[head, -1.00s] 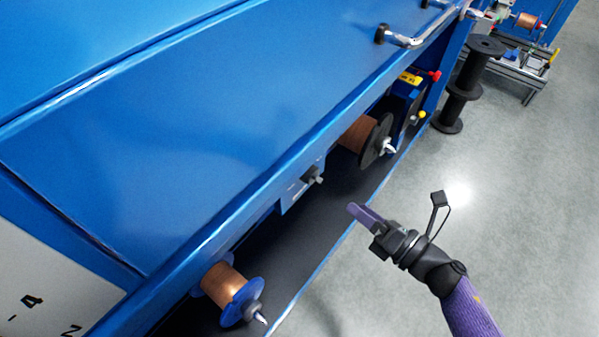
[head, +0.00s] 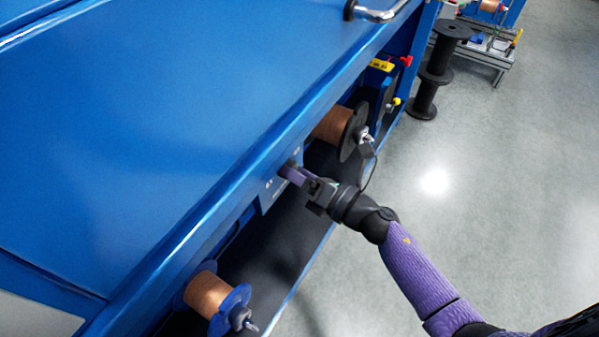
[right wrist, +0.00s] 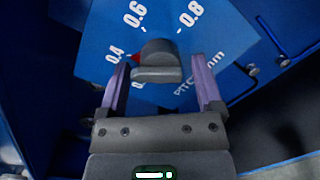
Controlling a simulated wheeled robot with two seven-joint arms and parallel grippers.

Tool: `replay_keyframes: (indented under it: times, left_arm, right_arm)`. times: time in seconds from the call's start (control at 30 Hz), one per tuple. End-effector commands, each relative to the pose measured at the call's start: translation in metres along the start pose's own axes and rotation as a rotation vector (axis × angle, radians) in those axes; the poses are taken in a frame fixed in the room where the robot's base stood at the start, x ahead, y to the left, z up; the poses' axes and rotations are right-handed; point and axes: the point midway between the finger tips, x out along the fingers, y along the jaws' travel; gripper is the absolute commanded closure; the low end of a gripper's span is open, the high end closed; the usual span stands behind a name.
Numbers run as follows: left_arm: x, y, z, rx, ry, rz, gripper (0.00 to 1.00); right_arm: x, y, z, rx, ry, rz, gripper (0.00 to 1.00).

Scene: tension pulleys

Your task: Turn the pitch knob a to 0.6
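The pitch knob (right wrist: 157,58) is a grey round knob with a bar-shaped grip on a blue panel (right wrist: 215,35). White marks 0.4, 0.6 and 0.8 and the word PITCH are printed around it. A red mark at its left side lies near 0.4. My right gripper (right wrist: 162,70) is open, with one purple finger on each side of the knob and a visible gap to each. In the head view the right gripper (head: 288,173) reaches the panel (head: 268,196), and its fingers hide most of the knob. My left gripper is not in view.
A copper spool with a black flange (head: 333,126) sits just beyond the gripper, close to my wrist. Another copper spool with blue flanges (head: 208,294) is nearer. The blue machine cover (head: 180,120) overhangs the panel.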

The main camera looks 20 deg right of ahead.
Motion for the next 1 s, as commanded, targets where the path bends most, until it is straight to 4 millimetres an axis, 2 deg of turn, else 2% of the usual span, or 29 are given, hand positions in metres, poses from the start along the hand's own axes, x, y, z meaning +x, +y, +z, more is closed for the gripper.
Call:
replay_keyframes:
  times: [0.03,0.3,0.33,0.67,1.0]
  left_arm:
    - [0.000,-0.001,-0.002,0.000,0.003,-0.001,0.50]
    - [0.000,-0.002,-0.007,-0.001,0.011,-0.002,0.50]
    - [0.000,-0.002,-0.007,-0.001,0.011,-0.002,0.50]
    - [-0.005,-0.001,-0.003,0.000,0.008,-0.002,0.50]
    - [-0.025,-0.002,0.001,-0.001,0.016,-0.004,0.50]
  right_arm:
    - [0.000,0.000,0.000,0.000,0.000,0.000,0.29]
    - [-0.001,-0.001,-0.001,0.001,0.000,-0.004,0.86]
    - [-0.001,-0.001,-0.001,0.001,0.000,-0.004,0.90]
    - [-0.001,-0.002,0.000,0.059,0.005,-0.014,0.90]
    - [-0.002,-0.001,0.002,0.319,0.024,-0.037,0.90]
